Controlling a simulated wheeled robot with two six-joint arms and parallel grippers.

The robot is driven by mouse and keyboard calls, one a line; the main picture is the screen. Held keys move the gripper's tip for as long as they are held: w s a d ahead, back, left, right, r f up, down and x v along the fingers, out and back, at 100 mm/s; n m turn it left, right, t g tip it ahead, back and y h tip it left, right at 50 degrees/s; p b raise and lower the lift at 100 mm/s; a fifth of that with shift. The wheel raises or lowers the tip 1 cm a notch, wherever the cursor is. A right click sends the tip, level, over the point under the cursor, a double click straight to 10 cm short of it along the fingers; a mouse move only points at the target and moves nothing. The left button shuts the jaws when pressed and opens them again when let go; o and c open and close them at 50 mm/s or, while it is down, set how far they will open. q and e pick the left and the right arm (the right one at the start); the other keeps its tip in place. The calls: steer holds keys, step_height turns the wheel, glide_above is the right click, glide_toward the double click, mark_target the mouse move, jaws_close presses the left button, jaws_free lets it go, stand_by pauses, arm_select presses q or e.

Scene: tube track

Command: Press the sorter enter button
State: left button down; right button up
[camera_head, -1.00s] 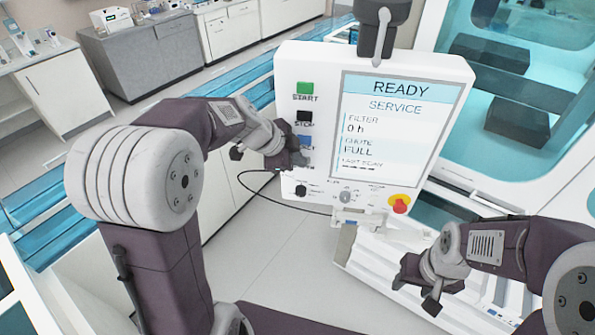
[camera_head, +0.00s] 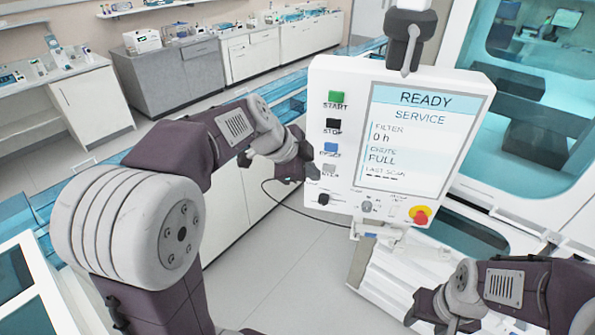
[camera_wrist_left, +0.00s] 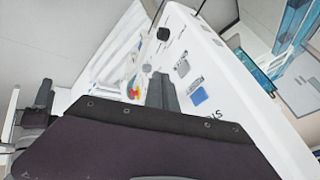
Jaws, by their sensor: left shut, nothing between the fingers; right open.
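The sorter's white control panel (camera_head: 348,80) fills the middle of the head view, its screen (camera_head: 416,130) reading READY and SERVICE. A button column runs down its left side: green START (camera_head: 336,98), black STOP (camera_head: 333,124), blue RESET (camera_head: 330,148) and a grey button (camera_head: 329,169) at the bottom, its label blurred. My left gripper (camera_head: 308,168) is shut and empty, just left of the grey button; contact cannot be seen. In the left wrist view the gripper (camera_wrist_left: 160,92) points at the panel, near the grey button (camera_wrist_left: 182,68) and blue button (camera_wrist_left: 198,96). My right gripper (camera_head: 428,310) is open, low on the right.
A black knob (camera_head: 323,199) and a red emergency stop on a yellow base (camera_head: 420,215) sit along the panel's lower edge. A grey post (camera_head: 408,45) meets the panel's top. A glass-fronted machine (camera_head: 540,130) stands at right. Open floor (camera_head: 290,265) lies below the panel.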

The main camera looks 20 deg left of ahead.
arm_select(q)
steer(key=shift+w+v, duration=0.3)
steer(key=shift+v, duration=2)
steer(key=s+d+f+g+b, duration=0.2)
steer(key=f+b, duration=0.1)
steer(key=f, duration=0.5)
steer(key=s+d+f+g+b, duration=0.1)
steer(key=s+f+g+b, duration=0.15)
steer(key=f, duration=0.55)
steer(key=s+a+f+n+y, duration=0.2)
steer(key=s+f+n, duration=0.3)
steer(key=f+n, duration=0.2)
steer(key=s+a+f+n+y+b, duration=0.1)
steer(key=s+a+f+n+y, duration=0.1)
steer(key=s+f+n, duration=0.3)
step_height(320, 180, down, 3)
steer(key=a+n, duration=0.1)
steer(key=n, duration=0.3)
steer(key=shift+f+g+b, duration=0.2)
steer(key=shift+g+b, duration=0.1)
steer(key=shift+g, duration=0.05)
arm_select(e)
step_height(320, 180, down, 8)
steer(key=w, duration=0.1)
steer(key=shift+w+d, duration=0.2)
steer(key=shift+w, duration=0.15)
